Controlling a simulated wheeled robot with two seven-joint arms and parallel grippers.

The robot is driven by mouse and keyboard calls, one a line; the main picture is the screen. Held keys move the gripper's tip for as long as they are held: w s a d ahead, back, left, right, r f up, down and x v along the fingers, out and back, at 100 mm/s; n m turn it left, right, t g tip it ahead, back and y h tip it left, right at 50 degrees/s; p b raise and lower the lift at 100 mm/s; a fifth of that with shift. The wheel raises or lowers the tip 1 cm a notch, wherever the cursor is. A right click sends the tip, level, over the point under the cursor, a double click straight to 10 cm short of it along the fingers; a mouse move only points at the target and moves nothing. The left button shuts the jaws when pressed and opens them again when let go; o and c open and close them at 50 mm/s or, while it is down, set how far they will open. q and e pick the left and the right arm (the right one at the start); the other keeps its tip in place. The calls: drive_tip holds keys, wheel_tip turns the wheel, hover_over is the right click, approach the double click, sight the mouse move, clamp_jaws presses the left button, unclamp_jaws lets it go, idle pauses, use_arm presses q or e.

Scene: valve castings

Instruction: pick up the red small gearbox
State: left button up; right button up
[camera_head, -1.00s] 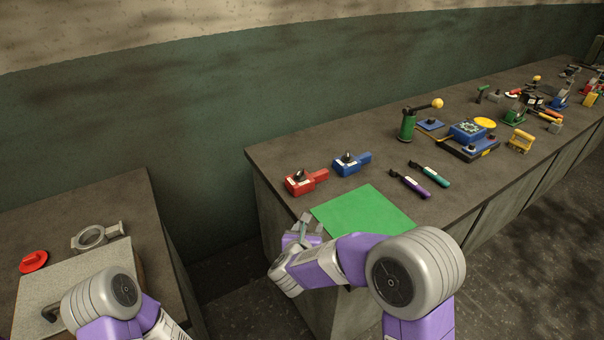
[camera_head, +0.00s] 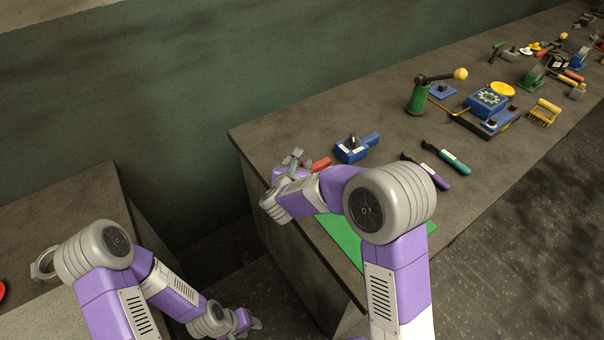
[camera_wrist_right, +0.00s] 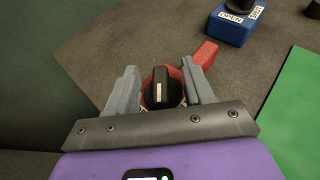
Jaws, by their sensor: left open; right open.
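The red small gearbox lies near the left end of the bench. In the head view only its red arm (camera_head: 321,163) shows, the rest hidden behind my right gripper (camera_head: 294,160). In the right wrist view the red gearbox (camera_wrist_right: 205,54), with a black knob on top, sits between the two open fingers of my right gripper (camera_wrist_right: 162,88). I cannot tell whether the fingers touch it. My left gripper (camera_head: 248,322) is open and empty, low in front of the gap between the benches.
A blue gearbox (camera_head: 351,150) stands just right of the red one, also seen in the wrist view (camera_wrist_right: 233,25). A green mat (camera_head: 343,238) lies nearer the front edge. Purple (camera_head: 427,172) and teal (camera_head: 448,158) handled tools lie further right.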

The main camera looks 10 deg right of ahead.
drive_tip(key=x, duration=0.3)
drive_tip(key=shift+w+d+f, duration=0.1)
drive_tip(key=shift+w+f, duration=0.05)
drive_tip(key=shift+w, duration=0.1)
drive_tip(key=shift+c, duration=0.2)
clamp_jaws()
idle(0.9)
